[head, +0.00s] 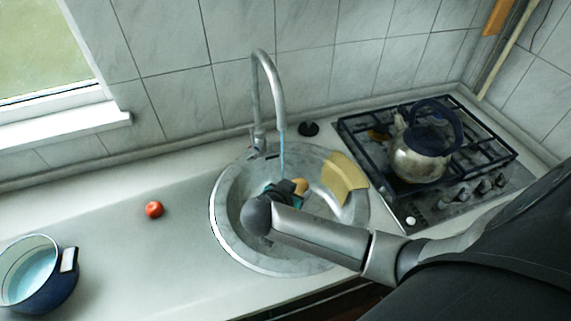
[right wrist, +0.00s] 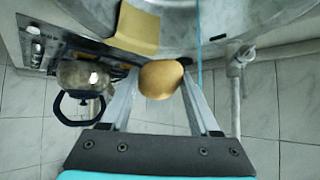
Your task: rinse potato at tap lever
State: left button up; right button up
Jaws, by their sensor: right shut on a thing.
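A tan potato (right wrist: 160,79) is held between the two fingers of my right gripper (right wrist: 158,84). In the head view the potato (head: 300,186) shows just past the gripper (head: 292,188), over the round metal sink (head: 226,236). A curved metal tap (head: 277,88) stands behind the sink, and a thin blue stream of water (head: 282,150) falls from its spout close to the potato. In the right wrist view the stream (right wrist: 199,40) passes just right of the potato; I cannot tell if it touches. The tap lever (head: 258,142) is at the tap's base. My left gripper is not in view.
A yellow cloth or sponge (head: 344,178) lies over the sink's right side. A kettle (head: 420,152) stands on the gas hob (head: 468,181) at right. A tomato (head: 154,209) and a blue pot (head: 47,290) are on the counter at left, with clear counter between.

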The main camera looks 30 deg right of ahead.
dwell(0.5)
jog(key=s+r+p, duration=0.1)
jog(key=p, duration=0.1)
jog(key=s+a+r+p, duration=0.1)
jog(key=s+r+p, duration=0.1)
jog(key=shift+s+p, duration=0.15)
jog(key=shift+p, duration=0.2)
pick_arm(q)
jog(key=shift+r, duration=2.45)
pick_arm(e)
jog(key=shift+s+a+r, duration=0.3)
jog(key=shift+s+r, duration=0.2)
jog(key=shift+s, duration=0.25)
